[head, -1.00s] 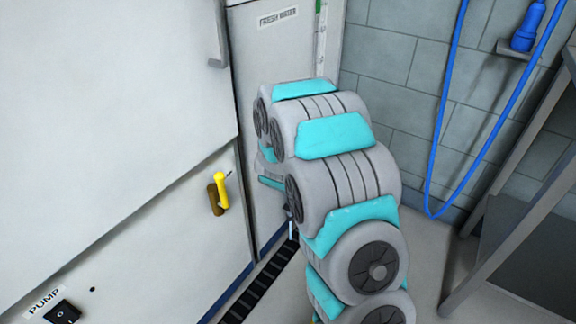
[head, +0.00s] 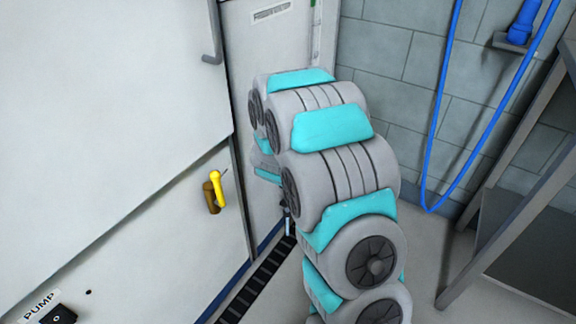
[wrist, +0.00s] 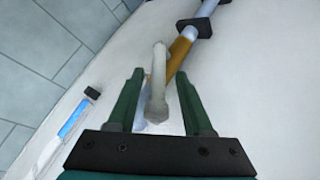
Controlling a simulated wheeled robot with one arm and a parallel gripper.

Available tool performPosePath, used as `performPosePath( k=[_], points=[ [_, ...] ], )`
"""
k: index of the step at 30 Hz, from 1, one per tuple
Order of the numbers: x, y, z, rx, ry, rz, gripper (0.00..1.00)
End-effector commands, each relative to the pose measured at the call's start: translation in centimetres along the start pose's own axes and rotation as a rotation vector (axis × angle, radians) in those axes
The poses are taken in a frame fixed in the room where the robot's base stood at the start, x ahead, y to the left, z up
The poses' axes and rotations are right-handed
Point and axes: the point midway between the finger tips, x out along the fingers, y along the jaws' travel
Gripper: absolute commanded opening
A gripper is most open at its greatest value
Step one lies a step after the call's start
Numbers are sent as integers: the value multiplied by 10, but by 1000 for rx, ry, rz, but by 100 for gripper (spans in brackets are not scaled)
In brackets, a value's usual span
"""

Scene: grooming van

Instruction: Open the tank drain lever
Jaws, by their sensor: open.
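In the wrist view a pale grey lever handle (wrist: 157,75) stands out from a brass valve body (wrist: 180,52) on a grey pipe (wrist: 206,10). My gripper (wrist: 160,76) is open, with its green fingers on either side of the pale handle. I cannot tell whether they touch it. In the head view my arm hides the gripper and this handle. A yellow lever (head: 217,188) on a brown fitting (head: 209,198) shows on the white panel, left of my arm. No label beside either lever can be read.
A blue sight tube (wrist: 74,124) runs along the white surface left of the fingers. A switch marked PUMP (head: 59,314) is at lower left. A blue hose (head: 432,150) hangs on the tiled wall, and a grey table frame (head: 515,210) stands at right.

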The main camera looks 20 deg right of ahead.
Motion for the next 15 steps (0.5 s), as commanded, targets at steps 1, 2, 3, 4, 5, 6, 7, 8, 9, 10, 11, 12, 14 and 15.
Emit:
performPosePath(
  k=[1, 2, 3, 4, 5, 6, 7, 8, 9, 10, 11, 12, 14, 15],
  points=[
    [0, 0, 1, 1, -1, 0, 51],
    [0, 0, 1, 1, -2, 0, 51],
    [0, 0, 1, 1, -2, 0, 51],
    [0, 0, 1, 1, -2, 0, 51],
    [-1, 0, 1, 1, -2, 0, 51],
    [-3, 0, 1, 0, -2, 0, 51],
    [-5, 0, 1, 0, -2, 0, 51],
    [-7, 0, 1, 0, -1, 0, 51],
    [-11, 0, 0, -1, 0, 0, 51],
    [-15, 0, 0, -1, 1, 0, 51],
    [-18, 0, 0, -1, 1, 1, 51],
    [-24, 0, 0, -1, 1, 1, 51],
    [-32, -1, 1, -2, -1, 0, 51],
    [-38, -2, 0, -3, 0, -1, 51]
  ],
)
